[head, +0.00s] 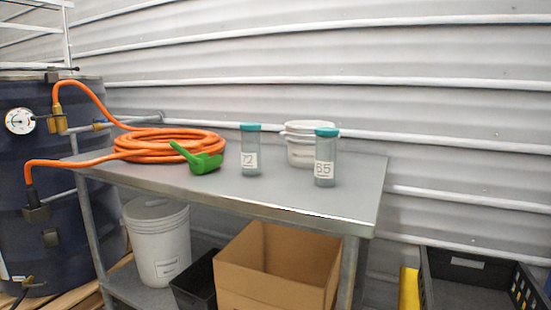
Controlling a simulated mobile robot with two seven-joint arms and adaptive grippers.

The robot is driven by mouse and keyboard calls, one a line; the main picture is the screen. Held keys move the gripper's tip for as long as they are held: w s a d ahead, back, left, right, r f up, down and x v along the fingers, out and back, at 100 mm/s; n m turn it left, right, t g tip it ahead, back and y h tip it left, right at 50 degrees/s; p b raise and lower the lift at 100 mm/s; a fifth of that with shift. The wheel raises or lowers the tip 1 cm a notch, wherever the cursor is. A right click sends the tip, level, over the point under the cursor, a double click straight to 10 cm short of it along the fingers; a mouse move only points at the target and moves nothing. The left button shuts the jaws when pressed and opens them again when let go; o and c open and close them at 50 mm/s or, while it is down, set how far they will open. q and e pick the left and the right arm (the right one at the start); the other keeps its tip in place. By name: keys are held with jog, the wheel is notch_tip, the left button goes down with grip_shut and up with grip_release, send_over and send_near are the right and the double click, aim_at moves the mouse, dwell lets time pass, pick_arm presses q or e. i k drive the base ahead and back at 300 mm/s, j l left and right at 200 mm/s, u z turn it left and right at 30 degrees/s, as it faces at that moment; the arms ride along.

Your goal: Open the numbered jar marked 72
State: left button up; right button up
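The jar marked 72 (250,150) stands upright on the grey metal table (225,192). It is a clear, slim jar with a white label and a teal lid (250,127), which sits on top. A similar jar marked 65 (325,158) stands to its right and a little nearer the front edge, also with a teal lid. Neither of my grippers shows in the head view.
A green scoop (205,162) and a coiled orange hose (165,144) lie left of the jars. A white tub (299,150) stands behind them. Below are a lidded white bucket (158,245) and a cardboard box (265,285). A dark tank (60,160) stands left.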

aim_at(250, 145)
jog(key=z, duration=0.45)
jog(key=i+j+z, duration=0.25)
jog(key=j+z, duration=0.2)
jog(key=j, duration=0.25)
jog(key=j+z, duration=0.25)
jog(key=j, duration=0.15)
jog(key=i+j+z, duration=0.1)
jog(key=j, duration=0.45)
jog(key=i+j+z, duration=0.1)
jog(key=j, duration=0.5)
